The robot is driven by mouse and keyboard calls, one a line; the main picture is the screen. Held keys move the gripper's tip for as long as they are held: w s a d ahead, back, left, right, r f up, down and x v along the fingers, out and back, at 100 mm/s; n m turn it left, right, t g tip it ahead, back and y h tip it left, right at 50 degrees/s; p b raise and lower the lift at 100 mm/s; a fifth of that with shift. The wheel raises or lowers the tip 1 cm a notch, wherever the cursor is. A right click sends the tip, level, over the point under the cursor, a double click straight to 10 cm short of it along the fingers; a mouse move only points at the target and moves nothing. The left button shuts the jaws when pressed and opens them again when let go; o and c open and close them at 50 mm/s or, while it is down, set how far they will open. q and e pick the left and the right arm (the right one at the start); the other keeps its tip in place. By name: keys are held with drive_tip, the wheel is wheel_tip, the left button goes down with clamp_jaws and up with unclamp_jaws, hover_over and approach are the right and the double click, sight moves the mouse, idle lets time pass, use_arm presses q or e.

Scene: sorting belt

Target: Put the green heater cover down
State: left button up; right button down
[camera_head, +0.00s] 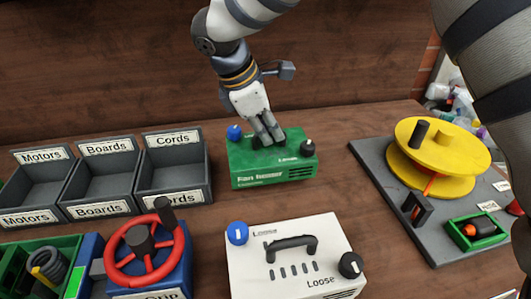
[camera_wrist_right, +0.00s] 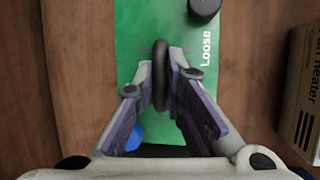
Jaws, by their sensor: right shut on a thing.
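The green heater cover (camera_head: 262,178) is a box-like piece with a blue knob at its left, a black knob at its right and "Fan Heater" on its front. It is level at the back middle of the table; I cannot tell whether it touches the wood. My right gripper (camera_head: 270,138) reaches down from above and is shut on its dark handle. In the right wrist view the handle (camera_wrist_right: 160,80) stands between the two fingers, over the green top (camera_wrist_right: 135,45). My left gripper is not in view.
A white heater cover (camera_head: 290,268) with a black handle is in front. Grey bins (camera_head: 172,180) labelled Motors, Boards and Cords stand left. A red wheel device (camera_head: 140,255) is front left. A grey board (camera_head: 375,165) with a yellow reel (camera_head: 430,150) lies right.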

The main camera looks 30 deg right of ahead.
sight(268, 148)
wheel_tip(268, 148, down, 4)
drive_tip(key=shift+r, duration=0.2)
drive_tip(key=c, duration=1.7)
unclamp_jaws()
drive_tip(key=shift+o, duration=0.2)
drive_tip(key=v, duration=1.2)
drive_tip(key=shift+r, duration=0.1)
